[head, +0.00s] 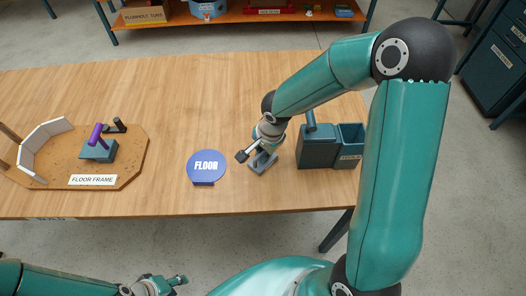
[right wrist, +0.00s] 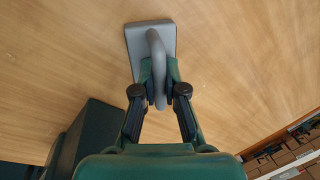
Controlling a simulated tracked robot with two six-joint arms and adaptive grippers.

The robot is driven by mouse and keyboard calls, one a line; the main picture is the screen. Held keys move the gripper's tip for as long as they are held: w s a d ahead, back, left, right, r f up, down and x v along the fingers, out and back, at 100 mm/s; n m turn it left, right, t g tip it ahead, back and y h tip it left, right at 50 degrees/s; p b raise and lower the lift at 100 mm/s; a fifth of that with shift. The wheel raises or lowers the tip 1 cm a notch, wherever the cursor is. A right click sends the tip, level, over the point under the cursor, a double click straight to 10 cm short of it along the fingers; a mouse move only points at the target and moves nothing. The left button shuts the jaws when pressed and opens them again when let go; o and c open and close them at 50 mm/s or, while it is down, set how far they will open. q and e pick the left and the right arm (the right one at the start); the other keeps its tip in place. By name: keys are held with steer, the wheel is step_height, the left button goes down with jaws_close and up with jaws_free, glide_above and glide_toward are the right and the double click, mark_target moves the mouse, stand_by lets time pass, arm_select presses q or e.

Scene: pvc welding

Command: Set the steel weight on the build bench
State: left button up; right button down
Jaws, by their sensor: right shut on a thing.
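The steel weight (head: 262,163) is a grey block with a looped handle, over the wooden bench (head: 215,110), between the blue disc and the teal bins. My right gripper (head: 259,152) is shut on its handle from above. In the right wrist view, the handle of the weight (right wrist: 138,36) is between the fingertips of my right gripper (right wrist: 160,82), and the flat grey base shows beyond. I cannot tell whether the base touches the bench. My left gripper (head: 176,283) is low in the head view, in front of the bench over the floor; its jaw opening is unclear.
A blue disc marked FLOOR (head: 206,166) is left of the weight. Teal bins (head: 318,150) stand right of it. A tray marked FLOOR FRAME (head: 130,150) holds white panels and a teal block with a purple handle (head: 97,136). The bench middle is clear. An orange shelf (head: 235,16) stands behind.

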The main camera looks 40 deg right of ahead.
mark_target(269, 164)
steer(key=shift+w, duration=0.1)
steer(key=c, duration=1.2)
jaws_free()
steer(key=shift+c, duration=0.2)
steer(key=shift+r, duration=0.15)
step_height(269, 164, up, 12)
steer(key=s, duration=0.2)
steer(key=shift+s+d+f, duration=0.2)
steer(key=shift+d, duration=0.1)
